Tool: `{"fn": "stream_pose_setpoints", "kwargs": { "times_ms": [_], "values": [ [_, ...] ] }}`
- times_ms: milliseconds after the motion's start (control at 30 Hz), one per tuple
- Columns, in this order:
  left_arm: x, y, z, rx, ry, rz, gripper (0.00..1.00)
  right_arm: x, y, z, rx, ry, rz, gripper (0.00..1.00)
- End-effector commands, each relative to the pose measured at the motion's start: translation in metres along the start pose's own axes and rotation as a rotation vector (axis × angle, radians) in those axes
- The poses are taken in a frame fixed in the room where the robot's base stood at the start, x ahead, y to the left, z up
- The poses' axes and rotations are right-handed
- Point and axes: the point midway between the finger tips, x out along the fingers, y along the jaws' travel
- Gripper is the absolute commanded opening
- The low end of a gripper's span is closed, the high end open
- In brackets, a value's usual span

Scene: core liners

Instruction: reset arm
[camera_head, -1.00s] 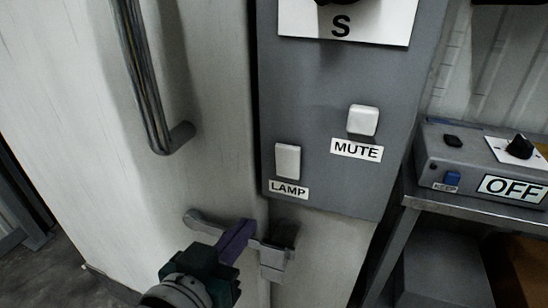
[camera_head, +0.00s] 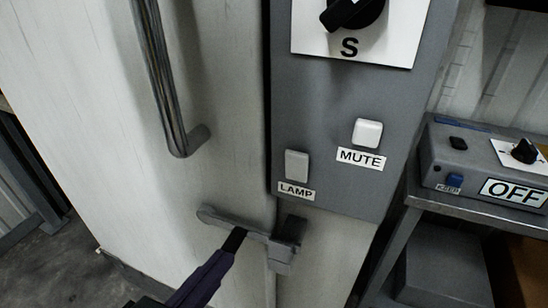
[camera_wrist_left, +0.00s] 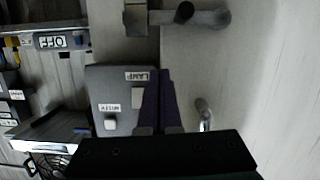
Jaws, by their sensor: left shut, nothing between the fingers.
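My left gripper (camera_head: 236,236) comes in from the bottom of the head view. Its purple, dark-tipped fingers are together with nothing between them. The tips overlap the underside of a grey latch lever (camera_head: 213,215) on a pale door in the head view. In the left wrist view the shut fingers (camera_wrist_left: 160,72) point up the picture, and a gap shows between the tips and the lever (camera_wrist_left: 207,18). The lever lies nearly level, with its right end at the latch block (camera_head: 287,243). My right gripper is in neither view.
A vertical bar handle (camera_head: 168,85) sticks out from the door. A grey panel with a LAMP switch (camera_head: 297,165), a MUTE switch (camera_head: 367,133) and a black knob (camera_head: 352,10) is right of it. A box labelled OFF (camera_head: 480,165) stands on a metal shelf at right.

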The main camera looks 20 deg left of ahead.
Motion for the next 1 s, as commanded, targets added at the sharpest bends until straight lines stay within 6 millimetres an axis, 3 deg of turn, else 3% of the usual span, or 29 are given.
{"fn": "stream_pose_setpoints", "kwargs": {
  "times_ms": [267,433,533,767,1000],
  "values": [
    [0.001,0.000,-0.004,0.006,-0.032,0.005,0.00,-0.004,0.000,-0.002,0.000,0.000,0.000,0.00],
    [0.000,-0.001,-0.019,0.037,-0.212,0.027,0.00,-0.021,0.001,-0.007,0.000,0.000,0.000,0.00],
    [-0.012,-0.003,-0.030,0.067,-0.373,0.038,0.00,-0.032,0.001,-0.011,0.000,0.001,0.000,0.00],
    [-0.066,-0.010,-0.056,0.135,-0.722,0.038,0.00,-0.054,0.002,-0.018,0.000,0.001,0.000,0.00],
    [-0.137,-0.020,-0.087,0.188,-1.006,0.014,0.00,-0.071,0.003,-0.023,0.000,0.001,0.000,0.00]
  ]
}}
